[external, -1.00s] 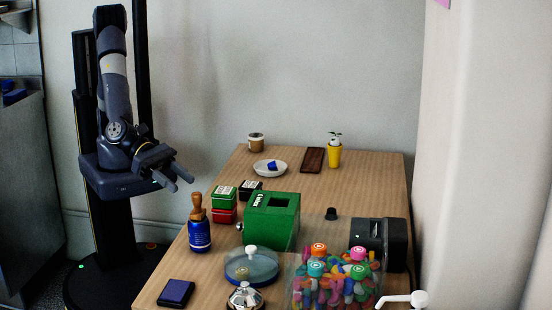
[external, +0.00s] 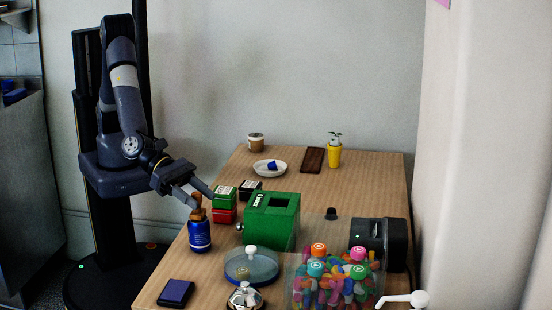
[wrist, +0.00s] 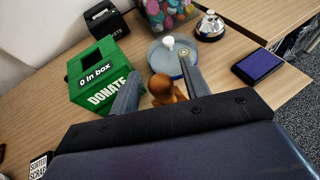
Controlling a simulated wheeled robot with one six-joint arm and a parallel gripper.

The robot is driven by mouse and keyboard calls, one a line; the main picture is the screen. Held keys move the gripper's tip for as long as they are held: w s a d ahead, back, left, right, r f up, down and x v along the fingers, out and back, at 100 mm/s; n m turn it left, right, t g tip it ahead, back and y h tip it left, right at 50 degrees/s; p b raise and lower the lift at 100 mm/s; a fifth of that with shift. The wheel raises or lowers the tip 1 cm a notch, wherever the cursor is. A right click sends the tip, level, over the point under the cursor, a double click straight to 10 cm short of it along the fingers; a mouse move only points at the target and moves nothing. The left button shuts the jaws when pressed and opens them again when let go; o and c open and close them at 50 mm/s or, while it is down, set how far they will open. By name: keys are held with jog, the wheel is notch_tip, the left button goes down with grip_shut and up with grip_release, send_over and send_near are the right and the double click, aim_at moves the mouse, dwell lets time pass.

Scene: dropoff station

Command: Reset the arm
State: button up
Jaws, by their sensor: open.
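My gripper (external: 203,200) is open at the left side of the table, with its fingers pointing down and to the right. In the external view its fingertips overlap the brown handle of a blue bottle-shaped stamp (external: 200,236). In the wrist view the brown wooden handle (wrist: 164,91) shows between the two fingers of my gripper (wrist: 158,76), with a visible gap on at least one side. Whether a finger touches it I cannot tell. The stamp's blue body is hidden in the wrist view. My arm is bent, reaching forward from its column.
The back left wall area is free.

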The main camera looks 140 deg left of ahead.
jog(key=shift+f, duration=0.1)
jog(key=v, duration=1.2)
jog(key=x, duration=1.2)
jog(key=shift+w+a, duration=0.1)
jog(key=shift+w, duration=0.05)
notch_tip(320, 180, up, 11)
jog(key=shift+f+p, duration=0.15)
jog(key=shift+p, duration=0.85)
jog(key=w+d+f+b, duration=0.3)
jog(key=w+d+f, duration=0.4)
jog(key=d+f, duration=0.15)
jog(key=f, duration=1.1)
jog(key=shift+s+d+f+b, duration=0.15)
jog(key=shift+s+d+b, duration=0.05)
jog(key=shift+b, duration=0.2)
jog(key=v, duration=0.2)
jog(key=shift+s+r, duration=0.2)
jog(key=shift+s+d+r+b, duration=0.25)
jog(key=shift+s+b, duration=0.15)
jog(key=shift+s, duration=0.1)
